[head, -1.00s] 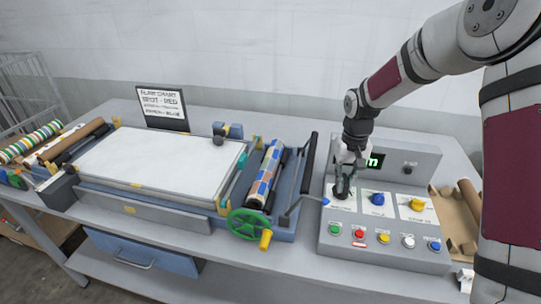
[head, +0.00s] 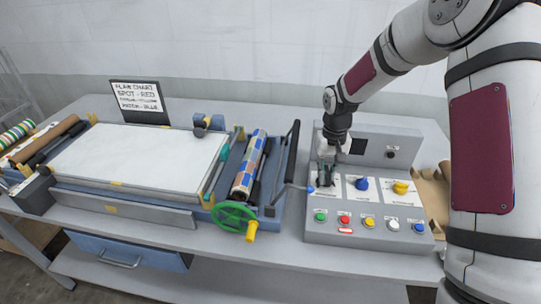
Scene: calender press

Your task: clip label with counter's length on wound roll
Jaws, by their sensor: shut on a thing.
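My gripper (head: 326,182) is at the left end of the grey control panel (head: 375,237), pointing down and shut on the dark left knob, which it mostly hides. The panel's small dark display (head: 357,146) is right behind my wrist and shows no readable digits. A roll with a blue, white and orange pattern (head: 248,168) lies in the press, left of the panel and apart from my gripper. I cannot make out a label or clip.
A blue knob (head: 361,184) and a yellow knob (head: 400,187) sit right of my gripper, with several coloured buttons below. A chart sign (head: 139,102) stands behind the white bed (head: 135,163).

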